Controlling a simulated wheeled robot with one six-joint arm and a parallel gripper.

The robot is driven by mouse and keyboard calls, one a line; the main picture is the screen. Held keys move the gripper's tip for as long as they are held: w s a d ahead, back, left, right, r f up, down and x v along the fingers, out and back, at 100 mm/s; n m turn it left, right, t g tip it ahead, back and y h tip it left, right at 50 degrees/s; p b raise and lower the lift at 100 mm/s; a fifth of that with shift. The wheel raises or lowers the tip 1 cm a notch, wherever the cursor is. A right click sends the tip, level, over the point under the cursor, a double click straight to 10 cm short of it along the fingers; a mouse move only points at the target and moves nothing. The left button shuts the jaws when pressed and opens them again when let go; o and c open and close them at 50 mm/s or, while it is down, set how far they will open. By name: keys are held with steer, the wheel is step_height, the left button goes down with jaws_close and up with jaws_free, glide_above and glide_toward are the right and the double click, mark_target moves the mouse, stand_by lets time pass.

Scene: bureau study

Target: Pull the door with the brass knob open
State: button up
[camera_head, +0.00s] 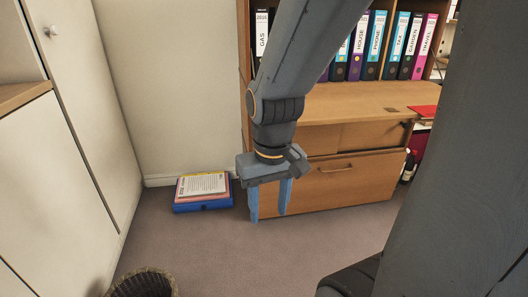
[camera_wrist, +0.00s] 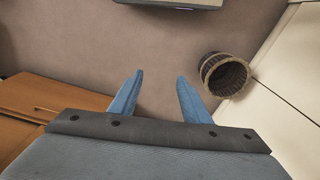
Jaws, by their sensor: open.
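My gripper (camera_head: 269,203) is open and empty, pointing down in front of the wooden bureau (camera_head: 362,103). Its two blue fingers also show apart over bare carpet in the wrist view (camera_wrist: 159,82). A tall white cupboard door (camera_head: 78,80) at the left carries a small round knob (camera_head: 51,31), which looks pale or silvery. The gripper is well to the right of that knob and apart from it. The bureau has a lower drawer front (camera_head: 345,190) with a bar handle (camera_head: 336,170). I cannot make out a clearly brass knob; my arm hides part of the bureau.
A wicker basket (camera_head: 143,284) stands by the white cupboards; it also shows in the wrist view (camera_wrist: 226,76). A blue box with papers (camera_head: 203,191) lies by the wall. Several binders (camera_head: 375,45) fill the shelf. Carpet (camera_head: 200,245) between them is clear.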

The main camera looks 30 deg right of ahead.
steer(key=w+f+t+b, duration=0.1)
steer(key=w+f+b, duration=0.3)
steer(key=f+b, duration=0.3)
steer(key=w+a+f+b, duration=0.1)
steer(key=w+f+b, duration=0.2)
steer(key=f+b, duration=0.4)
steer(key=w+f+t+b, duration=0.1)
steer(key=w+f+b, duration=0.35)
steer(key=f, duration=0.45)
steer(key=w+d+f+t+b, duration=0.3)
steer(key=w+f+b, duration=0.4)
steer(key=w, duration=0.5)
steer(key=w+d+r+t+h+b, duration=0.1)
steer(key=w+d+r+t+b, duration=0.1)
steer(key=w+d+r+t, duration=0.2)
steer(key=w+d+r+m+t+h+b, duration=0.1)
steer(key=w+d+r+t+h+b, duration=0.1)
steer(key=w+d+r, duration=0.4)
steer(key=w+d+r+m+t+h+b, duration=0.1)
steer(key=w+d+r+t, duration=0.4)
steer(key=w+d, duration=0.7)
steer(key=w+h+b, duration=0.1)
steer(key=w, duration=0.5)
steer(key=shift+d+t, duration=0.3)
steer(key=shift+d, duration=0.1)
